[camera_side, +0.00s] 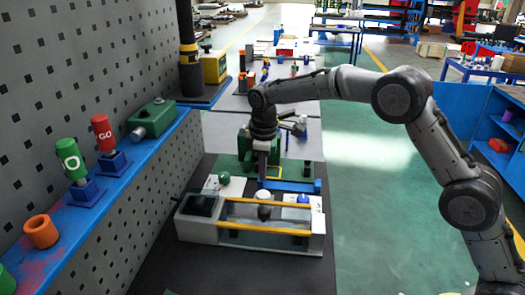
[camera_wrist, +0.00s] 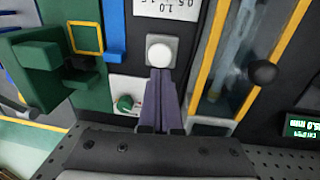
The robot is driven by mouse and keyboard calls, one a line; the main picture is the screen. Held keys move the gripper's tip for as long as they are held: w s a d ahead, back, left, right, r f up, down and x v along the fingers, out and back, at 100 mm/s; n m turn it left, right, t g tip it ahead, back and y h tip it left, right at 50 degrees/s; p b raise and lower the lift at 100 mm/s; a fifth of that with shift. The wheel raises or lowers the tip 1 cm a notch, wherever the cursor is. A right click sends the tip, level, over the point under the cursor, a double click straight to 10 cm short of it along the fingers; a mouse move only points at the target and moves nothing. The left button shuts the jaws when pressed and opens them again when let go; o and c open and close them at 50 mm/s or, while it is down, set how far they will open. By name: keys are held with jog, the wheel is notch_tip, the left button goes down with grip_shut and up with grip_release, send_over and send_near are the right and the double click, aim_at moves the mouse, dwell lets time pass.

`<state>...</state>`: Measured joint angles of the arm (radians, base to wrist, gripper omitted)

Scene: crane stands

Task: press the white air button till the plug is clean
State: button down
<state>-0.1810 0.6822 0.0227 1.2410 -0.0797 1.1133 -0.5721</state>
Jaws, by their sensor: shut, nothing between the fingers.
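The white air button (camera_wrist: 159,54) sits on a small grey square plate in the wrist view. It also shows in the side view (camera_side: 263,196), behind the trough of the bench unit. My gripper (camera_wrist: 160,74) is shut and empty, its fingertips at the near edge of the button. In the side view my gripper (camera_side: 262,178) points down just above the button; I cannot tell whether it touches. A long trough with yellow rails (camera_wrist: 209,55) lies beside the button. A greyish bar (camera_wrist: 240,40) shows inside it, perhaps the plug; its cleanness cannot be told.
A dark ball knob (camera_wrist: 262,72) stands by the trough. A green knob (camera_wrist: 125,102) is left of my fingers. A green block (camera_wrist: 45,65) and a blue bar (camera_wrist: 115,30) stand close by. A blue shelf (camera_side: 110,198) with green and red stamps runs along the left.

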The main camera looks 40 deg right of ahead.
notch_tip(320, 180, up, 7)
jog(key=shift+s+a+r, duration=0.2)
jog(key=shift+s, duration=0.05)
dwell(0.8)
